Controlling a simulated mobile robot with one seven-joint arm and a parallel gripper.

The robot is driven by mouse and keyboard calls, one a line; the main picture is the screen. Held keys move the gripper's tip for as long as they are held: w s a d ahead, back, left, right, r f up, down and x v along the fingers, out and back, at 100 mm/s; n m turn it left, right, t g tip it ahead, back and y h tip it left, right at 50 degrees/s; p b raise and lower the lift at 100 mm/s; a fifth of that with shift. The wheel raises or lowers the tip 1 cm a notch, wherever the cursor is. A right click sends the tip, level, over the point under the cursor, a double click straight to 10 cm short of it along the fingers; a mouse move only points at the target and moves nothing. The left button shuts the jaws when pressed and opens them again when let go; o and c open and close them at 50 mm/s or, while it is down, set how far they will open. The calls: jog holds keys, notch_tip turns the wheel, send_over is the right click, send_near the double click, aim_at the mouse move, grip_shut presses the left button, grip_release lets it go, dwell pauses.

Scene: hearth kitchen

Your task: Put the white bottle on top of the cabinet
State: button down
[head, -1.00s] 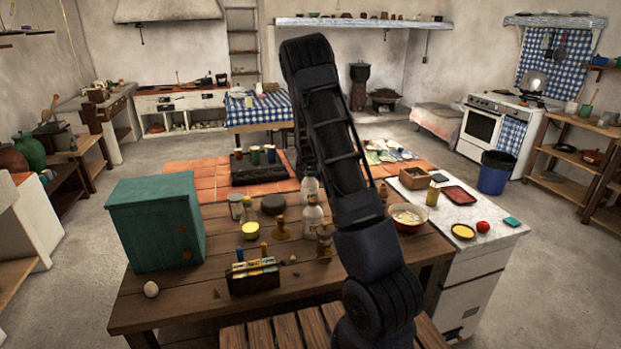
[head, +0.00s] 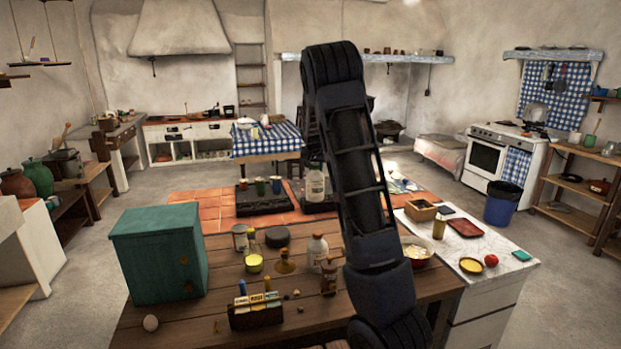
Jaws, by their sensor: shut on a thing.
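The teal cabinet (head: 165,262) stands on the left of the wooden table, its door closed and its flat top bare. A whitish bottle with a pale label (head: 315,187) hangs upright in the air above the table's back edge, left of my raised arm. My gripper (head: 312,164) is at its neck and shut on it; the fingers are small, dark and mostly hidden behind my arm. A second white bottle (head: 318,252) stands on the table below.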

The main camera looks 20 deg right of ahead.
jog(key=shift+r, duration=0.4)
jog(key=shift+w+a+r, duration=0.1)
jog(key=shift+a+r, duration=0.15)
jog(key=shift+a, duration=0.15)
jog(key=s+a+r+n+y, duration=0.1)
jog(key=a+r+n+y, duration=0.15)
jog(key=a+r, duration=0.9)
jog(key=s+a+r+n+y, duration=0.1)
jog(key=a+r+n, duration=0.15)
jog(key=a, duration=1.75)
jog(key=s+a+r+n+y, duration=0.1)
jog(key=s+a+r+n, duration=0.1)
jog(key=s+a+r, duration=0.55)
jog(key=s+a+r+n+g+y, duration=0.1)
jog(key=s+a+r+n, duration=0.3)
jog(key=a, duration=0.7)
jog(key=s+a+r+n+y, duration=0.1)
jog(key=s+a+r, duration=0.2)
jog(key=s+a, duration=0.55)
notch_tip(320, 180, down, 19)
jog(key=shift+w+a+r, duration=0.15)
jog(key=shift+w, duration=0.3)
